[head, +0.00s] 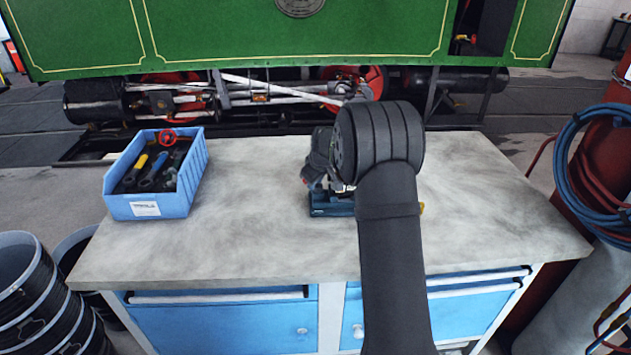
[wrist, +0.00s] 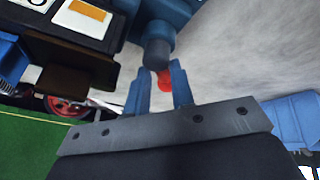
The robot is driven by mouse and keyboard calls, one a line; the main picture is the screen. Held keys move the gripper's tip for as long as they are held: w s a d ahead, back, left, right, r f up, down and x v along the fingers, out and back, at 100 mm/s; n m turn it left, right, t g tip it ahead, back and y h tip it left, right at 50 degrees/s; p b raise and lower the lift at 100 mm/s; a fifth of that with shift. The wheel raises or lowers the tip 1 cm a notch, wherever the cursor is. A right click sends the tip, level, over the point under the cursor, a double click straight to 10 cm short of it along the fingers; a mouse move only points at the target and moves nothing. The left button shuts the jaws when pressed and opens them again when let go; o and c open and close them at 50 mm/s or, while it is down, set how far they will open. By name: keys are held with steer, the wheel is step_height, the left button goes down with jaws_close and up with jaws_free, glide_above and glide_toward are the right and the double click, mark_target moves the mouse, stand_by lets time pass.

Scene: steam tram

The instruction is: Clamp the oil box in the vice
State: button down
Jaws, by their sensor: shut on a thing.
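The blue vice (head: 330,208) stands on the bench, partly hidden behind my arm in the head view. In the wrist view its blue body (wrist: 185,12) shows at the top, with a dark round screw end (wrist: 158,52) below it. My gripper (wrist: 160,92) is at this screw end, its two blue fingers shut around the vice handle, whose red end (wrist: 164,80) shows between them. In the head view my gripper is mostly hidden by my wrist. I cannot clearly identify the oil box; a black thing with white and orange panels (wrist: 88,14) is beside the vice.
A blue bin (head: 150,205) with several tools stands on the bench's left. The grey bench top (head: 250,240) is otherwise clear. The green steam tram (head: 230,40) stands behind. Black buckets (head: 30,290) are at the left, hoses (head: 590,160) at the right.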

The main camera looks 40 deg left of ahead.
steer(key=c, duration=1.4)
jaws_free()
steer(key=shift+s, duration=0.1)
steer(key=v, duration=1.7)
steer(key=shift+d+r, duration=0.1)
steer(key=shift+r, duration=0.1)
steer(key=shift+f, duration=0.1)
steer(key=x, duration=1.7)
steer(key=shift+f, duration=0.1)
